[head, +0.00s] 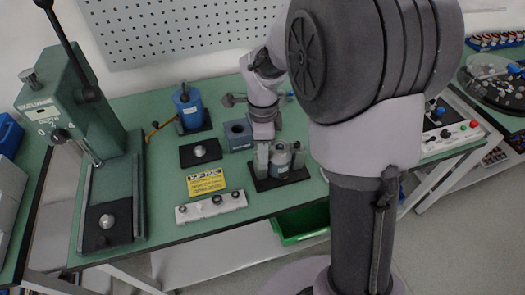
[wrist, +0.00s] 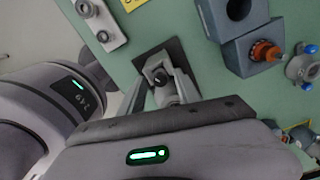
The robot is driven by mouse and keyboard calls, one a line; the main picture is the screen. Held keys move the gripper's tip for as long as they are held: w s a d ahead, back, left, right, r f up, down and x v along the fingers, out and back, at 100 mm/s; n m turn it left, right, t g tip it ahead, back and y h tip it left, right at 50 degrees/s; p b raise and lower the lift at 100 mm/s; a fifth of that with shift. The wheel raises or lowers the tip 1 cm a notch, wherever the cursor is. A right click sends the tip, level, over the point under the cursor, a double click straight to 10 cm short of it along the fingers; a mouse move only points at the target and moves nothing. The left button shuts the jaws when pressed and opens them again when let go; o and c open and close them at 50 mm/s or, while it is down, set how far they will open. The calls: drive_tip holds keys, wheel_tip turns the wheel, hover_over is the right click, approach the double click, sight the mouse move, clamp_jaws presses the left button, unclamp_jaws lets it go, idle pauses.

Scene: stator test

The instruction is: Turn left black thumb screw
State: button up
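A white bar (head: 211,208) with several dark round knobs lies at the front of the green bench. The leftmost dark knob (head: 183,209) may be the left thumb screw, but it is too small to be sure. Part of the bar (wrist: 113,37) shows at top left in the wrist view, with two round knobs. My gripper (wrist: 168,76) points down with its fingers apart, right of and behind the bar in the head view. A grey metal cylinder (head: 281,157) on a black plate (head: 277,182) appears between the fingers; I see no clear contact. My gripper is away from the bar.
A yellow label (head: 206,181) lies behind the bar. A black plate with a silver knob (head: 199,153), a blue-grey block (head: 238,134) and a blue cylinder (head: 188,107) stand farther back. A green press (head: 72,110) stands left. A green bin (head: 300,224) sits below the bench.

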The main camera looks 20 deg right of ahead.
clamp_jaws()
drive_tip(key=shift+r+n, duration=0.1)
drive_tip(key=shift+n, duration=0.2)
drive_tip(key=n+p, duration=0.2)
drive_tip(key=n, duration=0.2)
drive_tip(key=shift+n, duration=0.4)
drive_tip(key=n+p, duration=0.2)
drive_tip(key=n, duration=0.3)
drive_tip(key=shift+p, duration=0.3)
drive_tip(key=shift+n, duration=0.3)
unclamp_jaws()
